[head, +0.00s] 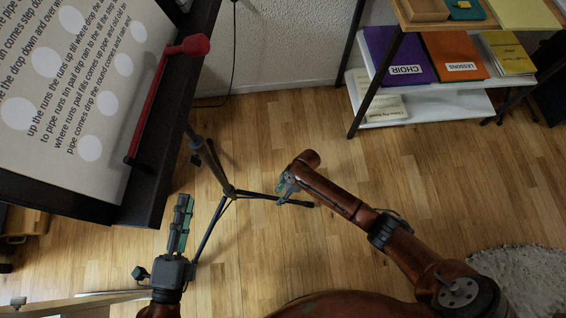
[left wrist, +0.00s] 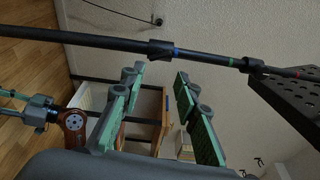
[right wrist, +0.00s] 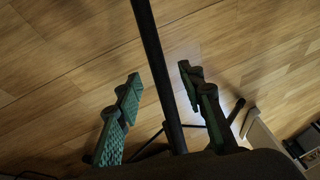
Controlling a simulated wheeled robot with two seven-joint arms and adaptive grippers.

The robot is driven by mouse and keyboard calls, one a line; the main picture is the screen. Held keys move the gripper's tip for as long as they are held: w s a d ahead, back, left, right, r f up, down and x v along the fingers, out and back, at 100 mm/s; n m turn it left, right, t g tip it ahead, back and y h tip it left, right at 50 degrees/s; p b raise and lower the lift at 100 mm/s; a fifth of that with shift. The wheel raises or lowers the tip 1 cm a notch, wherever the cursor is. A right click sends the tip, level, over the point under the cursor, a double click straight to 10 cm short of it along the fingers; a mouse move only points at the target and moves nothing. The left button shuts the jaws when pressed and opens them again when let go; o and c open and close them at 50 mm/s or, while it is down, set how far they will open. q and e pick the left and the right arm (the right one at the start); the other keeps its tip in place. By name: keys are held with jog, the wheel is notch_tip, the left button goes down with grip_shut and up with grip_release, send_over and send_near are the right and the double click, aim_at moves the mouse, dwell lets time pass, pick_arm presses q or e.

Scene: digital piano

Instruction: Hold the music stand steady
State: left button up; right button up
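The black music stand (head: 216,166) stands on the wood floor in the head view, with its desk at upper left and tripod legs spread below. Its desk holds a printed sheet (head: 70,75). My left gripper (head: 184,205) is beneath the desk's lower edge. In the left wrist view its fingers (left wrist: 160,72) are apart and empty, with the stand's shaft (left wrist: 110,42) crossing beyond the tips. My right gripper (head: 284,187) is right of the shaft. In the right wrist view its fingers (right wrist: 159,72) are apart, with the shaft (right wrist: 150,45) showing between them; contact cannot be told.
A red bar with a round end (head: 196,45) lies along the desk's lip. A shelf unit (head: 430,103) with folders stands at upper right. A grey rug (head: 525,280) lies at lower right. The floor between stand and shelf is clear.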

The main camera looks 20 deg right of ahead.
aim_at(278, 198)
jog(key=shift+x, duration=2.15)
grip_shut()
